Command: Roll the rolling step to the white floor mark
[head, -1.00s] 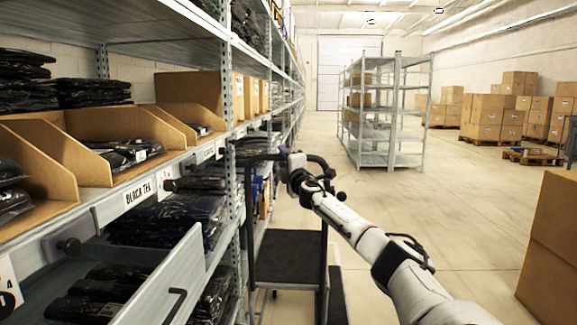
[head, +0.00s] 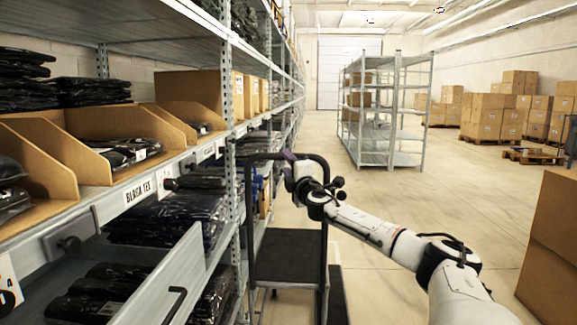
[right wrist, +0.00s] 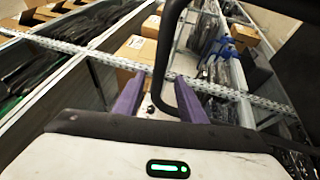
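The rolling step (head: 288,255) stands in the aisle beside the left shelving, with dark treads and a black tubular handrail. My right gripper (head: 287,160) is at the top bar of its handrail. In the right wrist view, the two purple fingers of my right gripper (right wrist: 157,84) are apart. My left gripper is not in view. I see no white floor mark in these frames.
Shelving (head: 238,100) with boxes and black bagged garments lines the left. A grey metal rack (head: 395,110) stands farther down the aisle. A large carton (head: 552,245) is at right. The pale floor (head: 460,205) between is clear.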

